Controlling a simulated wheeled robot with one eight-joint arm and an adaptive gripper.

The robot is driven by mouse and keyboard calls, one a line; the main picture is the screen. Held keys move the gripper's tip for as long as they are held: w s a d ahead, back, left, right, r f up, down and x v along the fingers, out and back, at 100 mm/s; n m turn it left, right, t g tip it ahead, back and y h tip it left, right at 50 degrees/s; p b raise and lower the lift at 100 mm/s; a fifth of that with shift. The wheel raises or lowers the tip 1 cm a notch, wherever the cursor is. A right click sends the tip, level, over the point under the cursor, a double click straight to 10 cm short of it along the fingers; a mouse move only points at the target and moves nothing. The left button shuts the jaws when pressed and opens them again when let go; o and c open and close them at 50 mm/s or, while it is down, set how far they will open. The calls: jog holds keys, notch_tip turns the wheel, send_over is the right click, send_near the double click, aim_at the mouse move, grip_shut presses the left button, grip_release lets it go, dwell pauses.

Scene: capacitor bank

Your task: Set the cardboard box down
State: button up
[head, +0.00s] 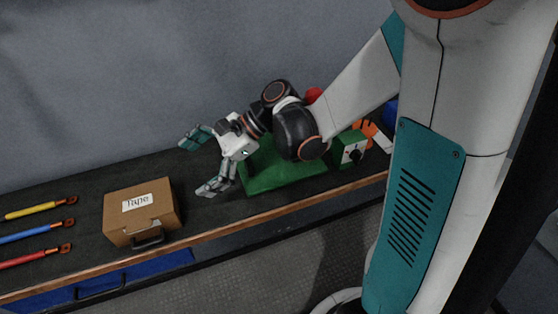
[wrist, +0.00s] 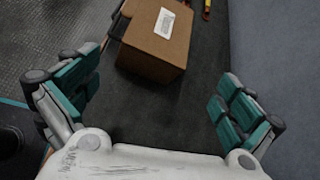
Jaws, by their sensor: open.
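The cardboard box (head: 158,220) is brown, with a white label and a dark handle on its front. It sits on the dark bench top, left of my gripper in the head view. My gripper (head: 203,163) is open and empty, its teal fingers spread apart and clear of the box. In the wrist view the box (wrist: 155,55) rests ahead of my open gripper (wrist: 160,105), with bare bench between them. The box's far end is cut off by the top edge of the wrist view.
Yellow, blue and red-handled tools (head: 38,233) lie left of the box. A green case (head: 285,178) and a small green unit with a dial (head: 349,150) stand to the right, partly behind my arm. The bench (head: 82,202) has a wooden front edge and a wall behind.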

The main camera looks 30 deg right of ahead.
jog(key=s+d+r+n+t+h, duration=0.2)
jog(key=s+d+n+h, duration=0.3)
jog(key=d+n, duration=0.3)
jog(key=s+d+r+n+t+h, duration=0.3)
jog(key=s+d+n+h, duration=0.3)
jog(key=d+n, duration=0.2)
jog(key=shift+s+r+t+h, duration=0.3)
jog(key=shift+s+r+t, duration=0.05)
jog(key=shift+s+t, duration=0.05)
jog(key=shift+c, duration=0.6)
